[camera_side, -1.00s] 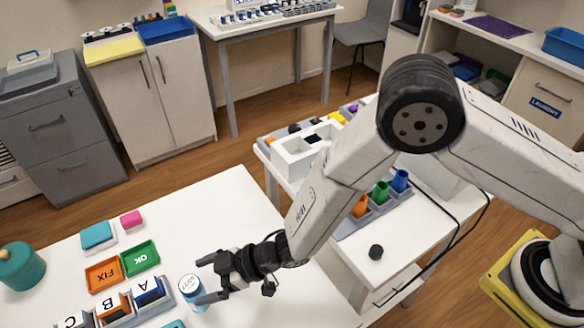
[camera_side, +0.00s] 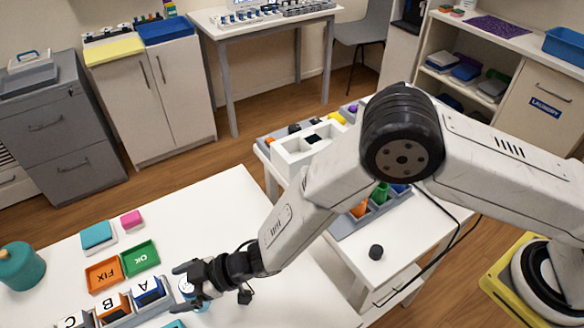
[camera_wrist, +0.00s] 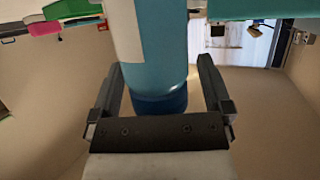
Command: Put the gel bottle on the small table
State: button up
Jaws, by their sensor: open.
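The gel bottle (camera_side: 187,289) stands on the white worktable (camera_side: 245,215) in the side view, mostly hidden behind my gripper (camera_side: 187,281). In the wrist view the light-blue bottle (camera_wrist: 152,62), with a white label and darker blue end, lies between the two black fingers of my gripper (camera_wrist: 160,68). The fingers are open, one on each side, and I see a gap beside the bottle. A smaller white table (camera_side: 428,236) with a drawer stands to the right of the worktable.
A rack of lettered blocks (camera_side: 122,311) stands close left of the bottle, with FIX (camera_side: 104,274) and OK (camera_side: 140,258) trays behind. The small table holds a white box (camera_side: 290,160), coloured cups and a black knob-like object (camera_side: 376,252); its front right is mostly clear.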

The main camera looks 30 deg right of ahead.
grip_shut()
dwell(0.4)
jog(key=shift+r, duration=0.15)
jog(key=shift+r, duration=1.6)
jog(key=s+d+r, duration=0.9)
jog(key=s, duration=0.1)
jog(key=shift+d+r, duration=0.3)
jog(key=shift+d, duration=0.05)
